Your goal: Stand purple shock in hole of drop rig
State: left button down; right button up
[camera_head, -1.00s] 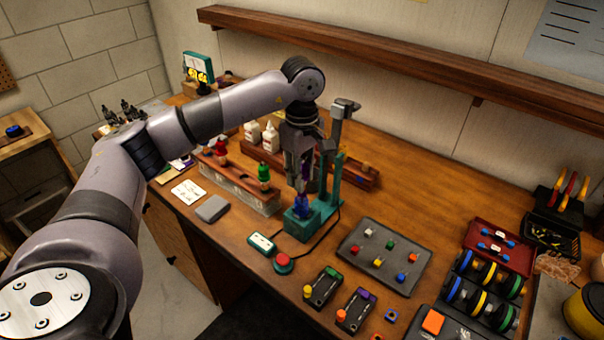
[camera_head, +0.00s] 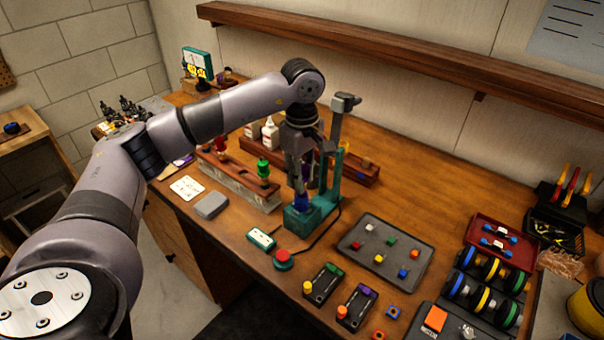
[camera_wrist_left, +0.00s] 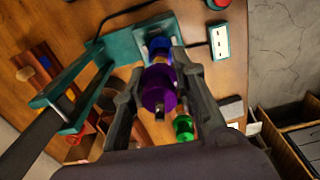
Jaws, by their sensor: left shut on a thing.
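My left gripper (camera_head: 301,170) is shut on the purple shock (camera_wrist_left: 158,88), just above the base of the drop rig. In the left wrist view the shock sits between the two fingers (camera_wrist_left: 160,66), its far end lined up with a blue part (camera_wrist_left: 160,45) on the teal base. The drop rig (camera_head: 334,185) is a teal stand with an upright column; the blue part (camera_head: 302,202) shows on its base under my fingers. The hole is hidden, so I cannot tell whether the shock's end is inside it. My right gripper is not in view.
The rig's column stands close to the right of my gripper. A rack with a green shock (camera_head: 263,168) is to the left. A red button (camera_head: 283,259) and grey tray (camera_head: 350,243) lie in front. A wooden shelf (camera_head: 400,55) runs along the wall.

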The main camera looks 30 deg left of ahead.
aim_at(302, 159)
pick_arm(q)
jog(key=shift+f+b, duration=1.9)
jog(key=shift+f, duration=0.7)
jog(key=c, duration=1.2)
grip_release()
jog(key=shift+r, duration=0.1)
notch_tip(302, 159, up, 12)
jog(key=shift+f, duration=0.1)
jog(key=shift+s+f, duration=0.1)
jog(key=shift+f, duration=0.05)
